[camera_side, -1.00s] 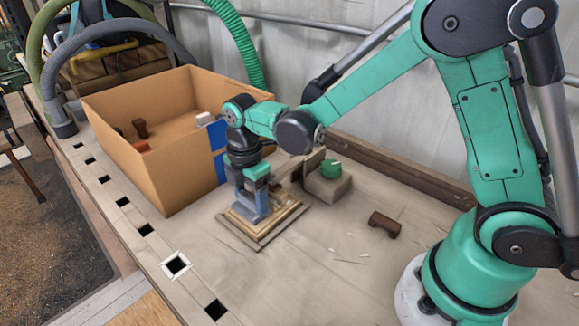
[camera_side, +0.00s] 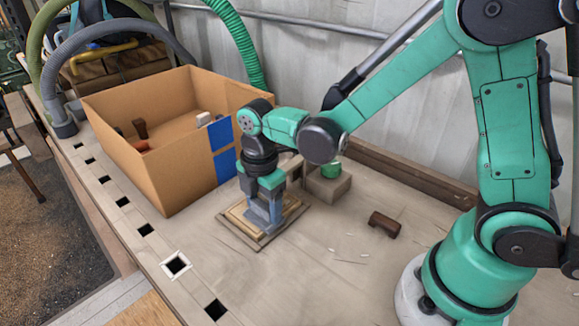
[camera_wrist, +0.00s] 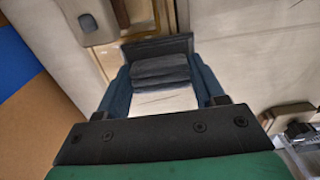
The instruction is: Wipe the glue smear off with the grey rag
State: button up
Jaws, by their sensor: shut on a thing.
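My gripper (camera_side: 265,220) points down over a flat wooden panel with a raised frame (camera_side: 238,232) on the bench. In the wrist view my gripper (camera_wrist: 160,85) is shut on the folded grey rag (camera_wrist: 160,70), which lies between the two dark blue fingers. The rag is low at the panel's surface; whether it touches cannot be told. Part of the panel (camera_wrist: 140,18) shows at the top of the wrist view. I cannot make out the glue smear; the gripper and rag may hide it.
A cardboard box (camera_side: 165,180) with blue tape stands left of the panel and holds several small objects. Behind the gripper is a block with a green item (camera_side: 330,172). A dark brown piece (camera_side: 385,224) lies to the right. Bench in front is mostly clear.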

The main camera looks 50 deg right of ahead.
jog(key=shift+s+f, duration=0.1)
jog(key=shift+s, duration=0.35)
jog(key=shift+s+r, duration=0.1)
jog(key=shift+r, duration=3.8)
jog(key=shift+f, duration=2)
jog(key=shift+r, duration=0.1)
